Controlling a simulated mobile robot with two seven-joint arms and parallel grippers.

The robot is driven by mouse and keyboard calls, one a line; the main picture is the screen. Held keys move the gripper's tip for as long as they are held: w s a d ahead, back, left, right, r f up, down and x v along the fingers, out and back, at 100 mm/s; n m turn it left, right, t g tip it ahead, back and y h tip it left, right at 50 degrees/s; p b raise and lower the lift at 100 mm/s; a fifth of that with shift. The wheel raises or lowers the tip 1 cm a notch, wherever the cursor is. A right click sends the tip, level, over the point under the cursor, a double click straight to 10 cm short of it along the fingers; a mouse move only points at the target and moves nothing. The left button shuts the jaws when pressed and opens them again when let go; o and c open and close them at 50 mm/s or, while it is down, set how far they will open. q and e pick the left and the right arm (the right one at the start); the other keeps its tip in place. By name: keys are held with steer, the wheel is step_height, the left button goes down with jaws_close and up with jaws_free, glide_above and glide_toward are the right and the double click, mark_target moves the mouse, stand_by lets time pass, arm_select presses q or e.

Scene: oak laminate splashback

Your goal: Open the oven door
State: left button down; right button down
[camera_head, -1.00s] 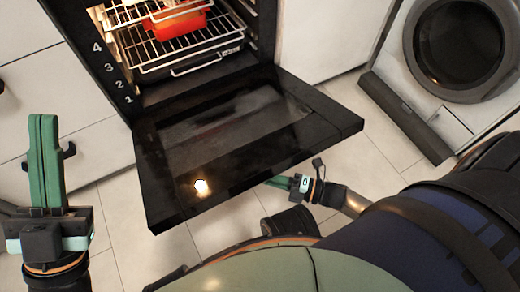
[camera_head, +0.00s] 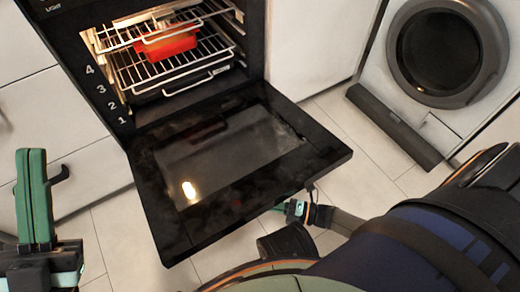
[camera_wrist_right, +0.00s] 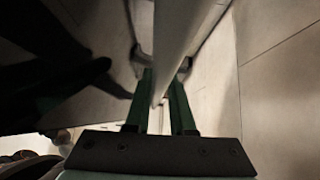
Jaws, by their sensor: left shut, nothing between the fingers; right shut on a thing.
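The oven door (camera_head: 225,170) is dark, with a glass pane, and is swung down well away from the oven cavity (camera_head: 180,60). My right gripper (camera_head: 283,207) is low at the door's outer edge, partly hidden by it. In the right wrist view my right gripper (camera_wrist_right: 163,85) is shut on the door handle (camera_wrist_right: 182,25), a pale bar running between its green fingers. My left gripper (camera_head: 30,155) is shut and empty, upright at the lower left, apart from the door.
Wire racks and a red dish (camera_head: 168,44) are inside the oven. White cabinet fronts (camera_head: 75,135) stand at left. A washing machine (camera_head: 448,52) stands at upper right. Tiled floor (camera_head: 365,135) is clear between it and the door.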

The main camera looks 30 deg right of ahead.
steer(key=shift+w+d, duration=0.1)
steer(key=shift+d, duration=0.3)
steer(key=c, duration=1.1)
jaws_free()
steer(key=o, duration=0.6)
steer(key=shift+a, duration=0.25)
steer(key=v, duration=1.2)
steer(key=shift+s+d, duration=0.15)
steer(key=shift+s, duration=0.2)
steer(key=shift+d, duration=0.1)
